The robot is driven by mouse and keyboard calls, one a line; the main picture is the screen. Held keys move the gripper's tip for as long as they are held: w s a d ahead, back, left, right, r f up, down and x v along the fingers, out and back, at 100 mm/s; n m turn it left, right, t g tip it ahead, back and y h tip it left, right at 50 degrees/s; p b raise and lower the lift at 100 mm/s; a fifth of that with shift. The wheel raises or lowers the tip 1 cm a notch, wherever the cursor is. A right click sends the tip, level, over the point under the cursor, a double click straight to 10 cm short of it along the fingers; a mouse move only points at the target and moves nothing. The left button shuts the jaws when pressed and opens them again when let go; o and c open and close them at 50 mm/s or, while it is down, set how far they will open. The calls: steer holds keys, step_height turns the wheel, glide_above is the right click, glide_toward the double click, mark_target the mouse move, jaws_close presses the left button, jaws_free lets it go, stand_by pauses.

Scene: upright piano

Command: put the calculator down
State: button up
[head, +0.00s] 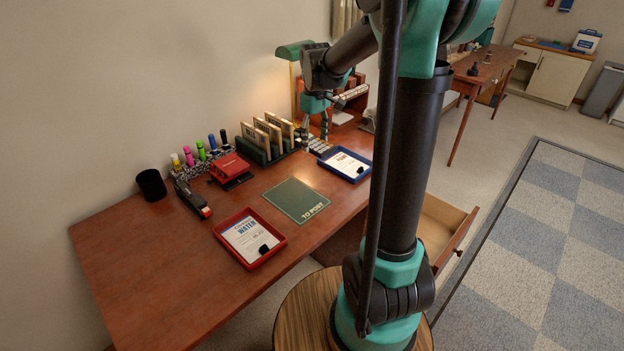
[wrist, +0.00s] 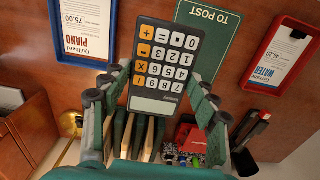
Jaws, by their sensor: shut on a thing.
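The calculator (wrist: 162,62), dark with white and orange keys and a pale display, is between the fingers of my gripper (wrist: 158,80) in the wrist view. My gripper is shut on its sides, and its keys face the wrist camera. In the head view my gripper (head: 315,133) is over the far part of the desk, near the wooden rack and the blue tray. In the wrist view the calculator overlaps the green TO POST mat (wrist: 215,18). The gap between calculator and desk is hard to judge.
A drawer (head: 440,225) stands open. The desk's near left is clear.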

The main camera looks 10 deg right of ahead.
mark_target(315, 143)
step_height(315, 143, down, 16)
steer(key=shift+r, duration=0.25)
steer(key=shift+f, duration=0.15)
steer(key=o, duration=1.2)
step_height(315, 143, up, 12)
steer(key=shift+f, duration=0.1)
steer(key=shift+s+r, duration=0.1)
steer(key=shift+r, duration=0.1)
steer(key=s+d+f+m+t, duration=0.1)
steer(key=s+f+m, duration=0.1)
steer(key=s, duration=0.5)
steer(key=s+d+f+m+t, duration=0.1)
steer(key=s+f+m, duration=0.1)
steer(key=s, duration=0.5)
steer(key=s+d+f+m+t, duration=0.2)
steer(key=s+f+m, duration=0.1)
steer(key=s, duration=0.4)
steer(key=shift+s+f, duration=0.3)
steer(key=shift+s, duration=0.1)
